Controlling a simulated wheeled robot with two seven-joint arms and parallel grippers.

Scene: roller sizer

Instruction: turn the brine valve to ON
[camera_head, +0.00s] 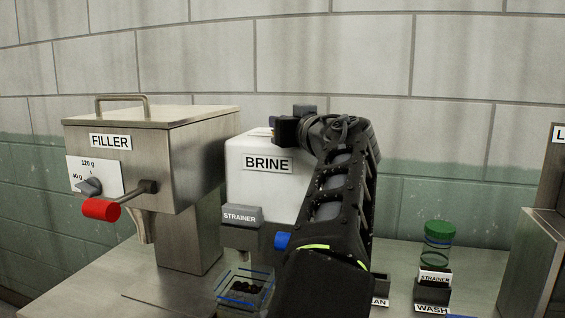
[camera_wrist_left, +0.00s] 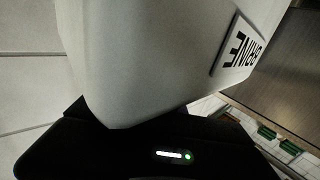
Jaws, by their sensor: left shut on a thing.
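The white brine tank (camera_head: 262,200) with its BRINE label stands in the middle of the head view. It fills much of the left wrist view (camera_wrist_left: 150,60), very close, with the label upside down. A blue handle end (camera_head: 282,240) shows low in front of the tank, beside my arm. The rest of that handle is hidden, so I cannot read its position. My left gripper (camera_head: 294,126) is by the tank's upper right edge and mostly hidden; its fingertips do not show. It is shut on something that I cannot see. My right gripper is not in view.
The filler (camera_head: 185,150) with its red handle (camera_head: 101,209) stands at left. A grey strainer block (camera_head: 241,215) sits above a clear container (camera_head: 243,290) with dark pieces. A green-lidded jar (camera_head: 438,230) and WASH holder (camera_head: 432,294) stand at right.

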